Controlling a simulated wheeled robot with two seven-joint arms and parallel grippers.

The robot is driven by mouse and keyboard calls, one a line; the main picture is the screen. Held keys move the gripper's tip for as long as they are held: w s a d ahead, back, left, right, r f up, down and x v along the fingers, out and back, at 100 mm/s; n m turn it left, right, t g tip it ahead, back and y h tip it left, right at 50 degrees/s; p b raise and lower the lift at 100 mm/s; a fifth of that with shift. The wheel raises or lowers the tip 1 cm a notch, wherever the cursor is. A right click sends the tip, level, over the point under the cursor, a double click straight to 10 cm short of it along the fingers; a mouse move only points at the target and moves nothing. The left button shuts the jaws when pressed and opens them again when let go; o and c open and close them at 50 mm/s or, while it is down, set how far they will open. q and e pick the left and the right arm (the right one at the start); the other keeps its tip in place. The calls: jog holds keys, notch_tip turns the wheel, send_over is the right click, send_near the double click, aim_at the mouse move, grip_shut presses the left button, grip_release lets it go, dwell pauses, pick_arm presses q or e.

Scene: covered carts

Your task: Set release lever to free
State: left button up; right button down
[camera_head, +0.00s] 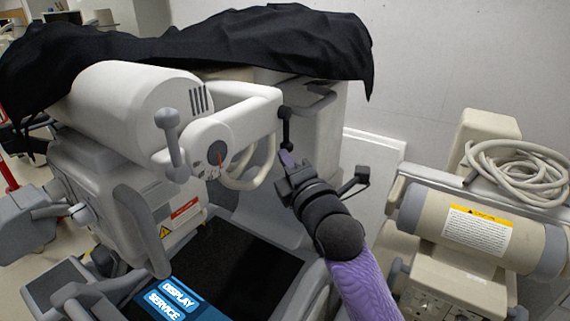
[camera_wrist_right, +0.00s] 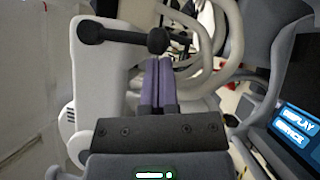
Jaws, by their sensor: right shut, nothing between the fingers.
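A dark lever (camera_head: 286,128) with a rounded knob at its end hangs down from the right end of the white machine arm (camera_head: 243,115). In the right wrist view the dark lever (camera_wrist_right: 118,36) lies across the top, its ball end just beyond my fingertips. My right gripper (camera_head: 287,158) is just below the lever in the head view. Its purple fingers (camera_wrist_right: 158,65) are shut together with nothing between them. I cannot tell whether the tips touch the knob. My left gripper is out of view.
A black cover (camera_head: 230,45) drapes over the top of the machine. A pale hose loop (camera_head: 250,170) hangs near the fingers. A display panel (camera_head: 172,300) lies below. A second cart with a coiled hose (camera_head: 520,170) stands at the right.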

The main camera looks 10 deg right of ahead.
jog(key=w+d+r+n+y+b, duration=0.2)
jog(key=w+d+n+y+b, duration=0.4)
jog(key=n+y+b, duration=0.4)
jog(key=n+b, duration=0.6)
jog(key=shift+n+t, duration=0.3)
jog(key=shift+n, duration=0.1)
jog(key=shift+d, duration=0.1)
jog(key=w+f+b+v, duration=0.1)
jog(key=b+v, duration=0.5)
jog(key=v, duration=0.6)
jog(key=shift+a+f, duration=0.25)
jog(key=shift+f, duration=0.65)
